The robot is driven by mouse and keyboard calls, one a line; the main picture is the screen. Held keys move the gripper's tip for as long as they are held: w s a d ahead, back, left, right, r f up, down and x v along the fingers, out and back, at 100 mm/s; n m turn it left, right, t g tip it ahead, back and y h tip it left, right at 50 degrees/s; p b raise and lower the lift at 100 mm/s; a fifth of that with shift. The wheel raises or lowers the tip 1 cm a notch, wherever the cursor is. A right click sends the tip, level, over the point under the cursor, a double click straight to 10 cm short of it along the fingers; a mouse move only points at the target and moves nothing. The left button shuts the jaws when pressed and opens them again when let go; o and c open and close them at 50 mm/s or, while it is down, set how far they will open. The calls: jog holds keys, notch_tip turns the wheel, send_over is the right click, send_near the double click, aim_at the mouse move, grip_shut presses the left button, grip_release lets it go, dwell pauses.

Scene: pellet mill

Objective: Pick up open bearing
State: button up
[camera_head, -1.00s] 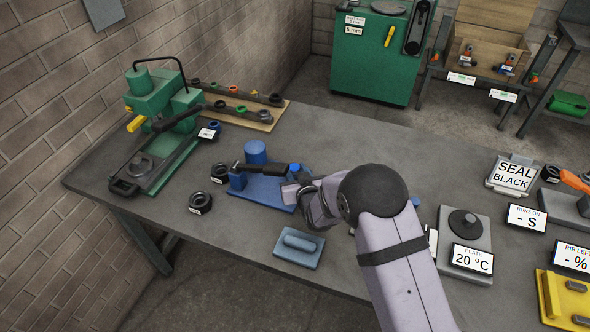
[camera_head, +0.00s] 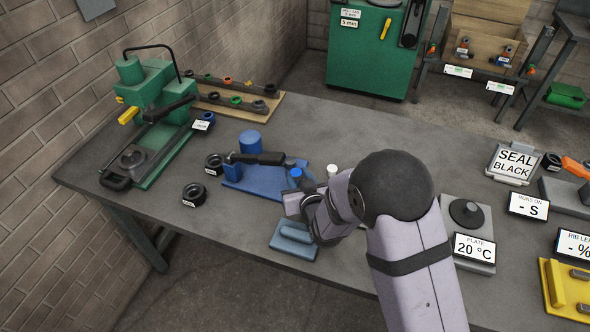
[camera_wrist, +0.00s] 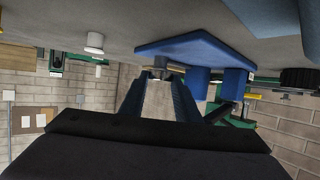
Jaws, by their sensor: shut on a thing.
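My gripper (camera_head: 292,204) is over the workbench, beside the near right corner of the blue fixture (camera_head: 258,184) and just behind the blue-grey block with a handle (camera_head: 296,236). In the wrist view its two dark fingers (camera_wrist: 160,76) reach forward and close at their tips on a small greyish metal piece, the open bearing (camera_wrist: 160,72). Little of it shows, so its shape and markings are unclear. In the head view the piece is hidden by the gripper. The blue fixture (camera_wrist: 195,47) is just beyond the fingertips in the wrist view, which is upside down.
Two black rings (camera_head: 194,195) with labels lie left of the fixture. A small white cylinder (camera_head: 332,171) stands right of it. A green press (camera_head: 150,100) and a wooden rack (camera_head: 240,108) are at the back left. A plate with a weight (camera_head: 466,220) stands right of my arm.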

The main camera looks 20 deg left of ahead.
jog(key=s+d+b, duration=0.1)
jog(key=s+d, duration=0.1)
jog(key=s, duration=0.1)
jog(key=s+d+b, duration=0.1)
jog(key=s+d, duration=0.1)
jog(key=s, duration=0.1)
jog(key=s+d+b, duration=0.1)
jog(key=s+d, duration=0.1)
jog(key=s, duration=0.1)
jog(key=shift+s+d, duration=0.15)
jog(key=shift+s, duration=0.1)
jog(key=o, duration=0.3)
grip_shut()
jog(key=shift+w+r, duration=0.1)
